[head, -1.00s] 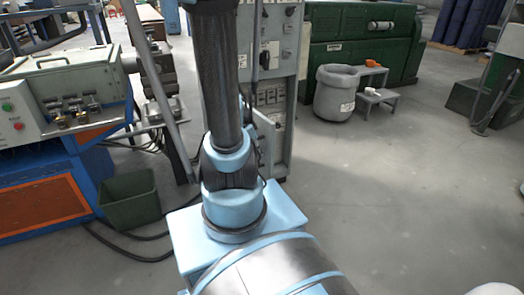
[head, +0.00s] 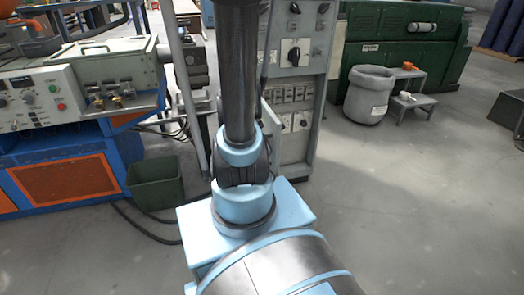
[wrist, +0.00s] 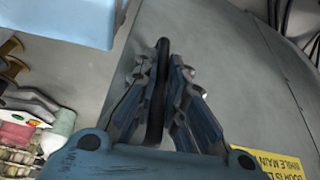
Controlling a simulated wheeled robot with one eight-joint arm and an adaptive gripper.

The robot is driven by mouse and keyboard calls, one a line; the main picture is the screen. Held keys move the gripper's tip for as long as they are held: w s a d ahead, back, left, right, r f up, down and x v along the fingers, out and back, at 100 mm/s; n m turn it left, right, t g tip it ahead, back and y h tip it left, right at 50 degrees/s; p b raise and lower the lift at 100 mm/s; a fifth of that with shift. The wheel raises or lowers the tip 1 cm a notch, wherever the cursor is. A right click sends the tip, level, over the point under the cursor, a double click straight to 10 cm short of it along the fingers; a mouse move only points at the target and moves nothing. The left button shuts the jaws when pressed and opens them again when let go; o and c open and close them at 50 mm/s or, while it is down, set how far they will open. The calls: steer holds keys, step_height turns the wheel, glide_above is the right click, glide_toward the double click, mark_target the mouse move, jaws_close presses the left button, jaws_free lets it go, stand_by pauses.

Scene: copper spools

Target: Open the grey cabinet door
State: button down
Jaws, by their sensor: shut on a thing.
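The grey cabinet (head: 298,150) stands behind my arm in the head view, with dials and switches on its front. My arm covers its left part. The wrist view shows a grey metal panel (wrist: 215,45) close up. A dark, slim handle bar (wrist: 160,75) stands out in front of it. My gripper (wrist: 163,75) is shut on this handle, with one ridged finger on either side. My gripper is hidden in the head view. I cannot tell how far the door stands open.
A blue and orange machine (head: 60,165) stands to the left, with a green bin (head: 155,182) beside it. A grey waste bin (head: 367,97) and a small step stool (head: 412,103) stand at the right. The floor at the front right is clear.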

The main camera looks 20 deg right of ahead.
steer(key=c, duration=1.7)
jaws_free()
steer(key=shift+o, duration=0.2)
steer(key=shift+a+r, duration=0.1)
steer(key=shift+r, duration=0.1)
steer(key=v, duration=1.1)
steer(key=shift+r, duration=0.25)
steer(key=shift+w, duration=0.1)
steer(key=a+f+n+t+y, duration=0.2)
steer(key=a+n, duration=0.7)
steer(key=n, duration=0.8)
steer(key=f+y, duration=0.1)
steer(key=y, duration=0.1)
steer(key=shift+f+y, duration=0.15)
steer(key=shift+y, duration=0.15)
